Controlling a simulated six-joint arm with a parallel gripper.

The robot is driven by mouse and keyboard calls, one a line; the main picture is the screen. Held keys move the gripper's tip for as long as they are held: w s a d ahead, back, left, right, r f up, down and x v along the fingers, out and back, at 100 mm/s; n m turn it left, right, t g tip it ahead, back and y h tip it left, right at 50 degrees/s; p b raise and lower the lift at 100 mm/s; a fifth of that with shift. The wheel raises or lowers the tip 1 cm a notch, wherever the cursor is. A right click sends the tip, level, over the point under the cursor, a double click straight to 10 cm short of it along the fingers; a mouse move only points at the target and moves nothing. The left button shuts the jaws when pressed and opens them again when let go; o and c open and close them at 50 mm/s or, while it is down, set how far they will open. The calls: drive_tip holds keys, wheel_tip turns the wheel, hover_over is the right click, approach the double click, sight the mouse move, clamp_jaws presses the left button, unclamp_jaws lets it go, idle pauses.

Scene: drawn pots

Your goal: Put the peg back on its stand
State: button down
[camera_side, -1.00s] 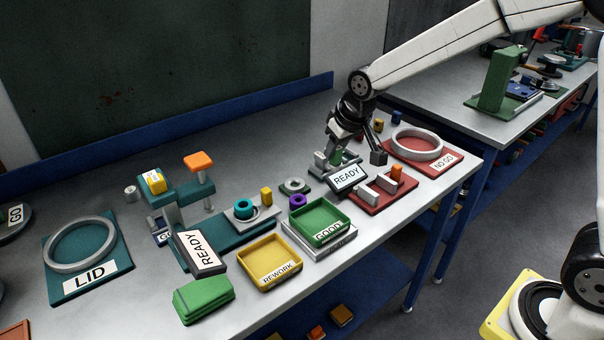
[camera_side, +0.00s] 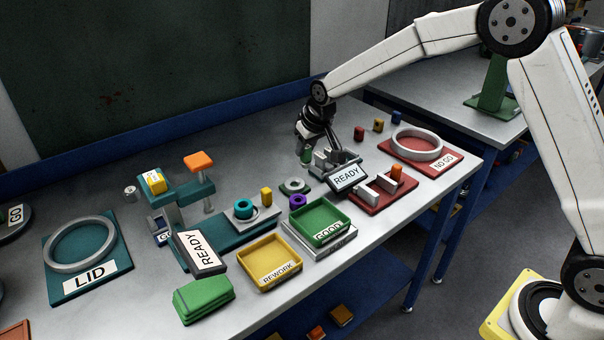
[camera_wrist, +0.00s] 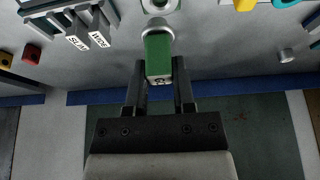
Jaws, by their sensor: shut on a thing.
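My gripper (camera_wrist: 159,82) is shut on a green peg with a silvery rounded end (camera_wrist: 157,50), seen between the two dark fingers in the wrist view. A small green base with a grey ring (camera_side: 294,186), which looks like the stand, lies in front of the gripper, apart from the peg. Its ring (camera_wrist: 160,4) also shows at the top edge of the wrist view, just beyond the peg's silvery end.
Near the ring are a purple ring (camera_side: 298,200), a yellow peg (camera_side: 266,196) and the green GOOD tray (camera_side: 320,222). A teal fixture (camera_side: 185,190) is at left.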

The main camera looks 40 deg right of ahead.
drive_tip(key=w+f, duration=0.4)
drive_tip(key=f, duration=0.1)
drive_tip(key=shift+a, duration=0.1)
drive_tip(key=shift+w+f, duration=0.15)
drive_tip(key=shift+f, duration=0.1)
drive_tip(key=shift+w+f, duration=0.1)
drive_tip(key=shift+f, duration=1.45)
drive_tip(key=shift+f, duration=0.15)
drive_tip(key=shift+c, duration=2.2)
unclamp_jaws()
drive_tip(key=shift+v, duration=6.1)
